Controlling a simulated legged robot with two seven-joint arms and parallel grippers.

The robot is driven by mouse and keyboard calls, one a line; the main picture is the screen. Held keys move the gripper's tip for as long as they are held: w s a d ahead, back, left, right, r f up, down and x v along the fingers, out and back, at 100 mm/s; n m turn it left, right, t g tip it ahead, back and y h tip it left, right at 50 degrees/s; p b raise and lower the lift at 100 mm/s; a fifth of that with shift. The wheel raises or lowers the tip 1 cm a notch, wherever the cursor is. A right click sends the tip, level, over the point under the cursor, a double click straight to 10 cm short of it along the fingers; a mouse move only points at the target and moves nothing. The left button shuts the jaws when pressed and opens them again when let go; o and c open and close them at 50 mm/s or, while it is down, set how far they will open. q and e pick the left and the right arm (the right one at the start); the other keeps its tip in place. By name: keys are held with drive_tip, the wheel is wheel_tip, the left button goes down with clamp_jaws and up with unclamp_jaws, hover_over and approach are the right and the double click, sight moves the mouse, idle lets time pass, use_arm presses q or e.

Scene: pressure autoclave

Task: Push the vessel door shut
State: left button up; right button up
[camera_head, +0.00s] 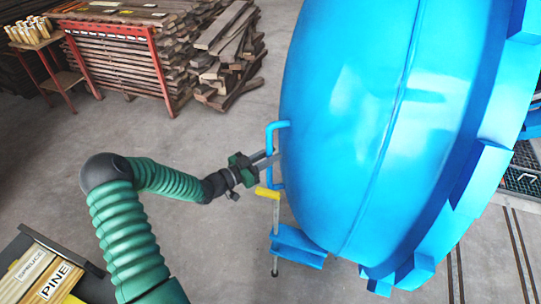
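The vessel door (340,110) is a large, bright blue dome that fills the right half of the view, with blocky lugs along its rim. A blue bar handle (270,137) stands out from its left side. My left gripper (268,160), on a green ribbed arm from the lower left, is at this handle. Its grey fingers overlap the bar in the picture. I cannot tell whether they are closed on the bar or only beside it. My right gripper is not in view.
A yellow-topped lever (267,192) on a thin rod hangs just below the handle, by a blue bracket (298,246). Stacked timber (125,62) on a red rack stands at upper left. Boxes labelled SPRUCE and PINE (55,283) sit at lower left. The concrete floor left of the door is clear.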

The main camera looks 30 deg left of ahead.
use_arm(q)
drive_tip(key=shift+a+f, duration=0.1)
drive_tip(key=shift+a, duration=0.15)
clamp_jaws()
drive_tip(key=shift+d+f, duration=0.1)
drive_tip(key=shift+d, duration=0.1)
idle(0.6)
